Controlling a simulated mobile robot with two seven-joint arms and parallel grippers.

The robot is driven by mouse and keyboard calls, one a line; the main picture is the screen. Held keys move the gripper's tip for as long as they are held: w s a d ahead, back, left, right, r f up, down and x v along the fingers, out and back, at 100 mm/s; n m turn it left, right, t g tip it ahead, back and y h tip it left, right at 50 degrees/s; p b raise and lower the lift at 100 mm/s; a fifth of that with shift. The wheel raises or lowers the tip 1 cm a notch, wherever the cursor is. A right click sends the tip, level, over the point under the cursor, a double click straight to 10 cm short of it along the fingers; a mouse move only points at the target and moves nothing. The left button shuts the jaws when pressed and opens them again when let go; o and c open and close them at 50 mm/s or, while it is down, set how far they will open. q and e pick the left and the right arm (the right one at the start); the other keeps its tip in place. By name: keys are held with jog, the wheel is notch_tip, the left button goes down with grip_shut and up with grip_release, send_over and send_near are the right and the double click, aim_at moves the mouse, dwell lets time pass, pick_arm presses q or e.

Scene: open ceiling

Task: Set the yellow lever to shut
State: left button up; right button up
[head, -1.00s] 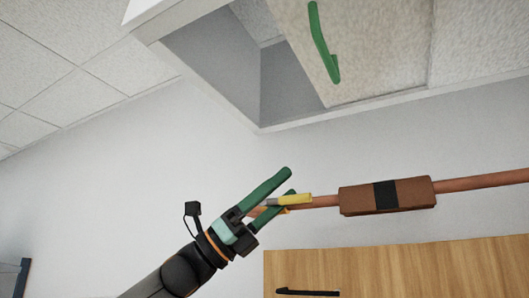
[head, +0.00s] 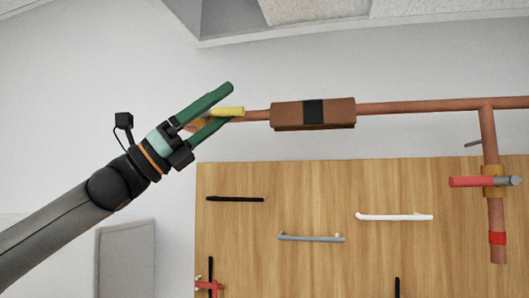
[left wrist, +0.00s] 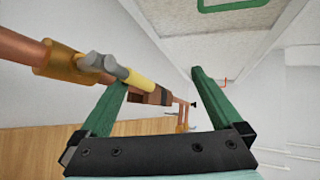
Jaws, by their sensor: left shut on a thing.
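The yellow lever (head: 228,112) sits on a copper pipe (head: 256,116) and runs roughly along it. It also shows in the left wrist view (left wrist: 139,80), with a grey end next to a brass valve body (left wrist: 57,62). In the left wrist view the left finger's tip overlaps the lever. The valve body is partly hidden by the gripper in the head view. My right gripper is not in view.
A brown box with a black band (head: 285,115) is on the pipe to the right. A red lever (head: 470,181) is on a vertical pipe branch. A wooden panel (head: 330,190) with several bar handles lies below. A ceiling-side cabinet (head: 235,20) is above.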

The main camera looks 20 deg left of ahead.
aim_at(235, 112)
pick_arm(q)
jog(key=s+d+m+g, duration=0.1)
jog(key=s+d+g+h, duration=0.1)
jog(key=shift+s+d+m+b, duration=0.2)
jog(key=shift+d+m+b, duration=0.15)
jog(key=shift+d+m, duration=0.05)
jog(key=shift+d+f+b, duration=0.5)
jog(key=shift+d+f, duration=0.15)
jog(key=shift+c, duration=0.7)
jog(key=shift+s+d+f, duration=0.15)
jog(key=shift+s+d, duration=0.05)
jog(key=shift+s, duration=0.1)
jog(key=shift+c, duration=1.2)
jog(key=d+f+b, duration=0.5)
jog(key=d+b, duration=0.1)
jog(key=shift+s+f+t, duration=0.2)
jog(key=shift+f+t, duration=0.05)
jog(key=shift+t, duration=0.15)
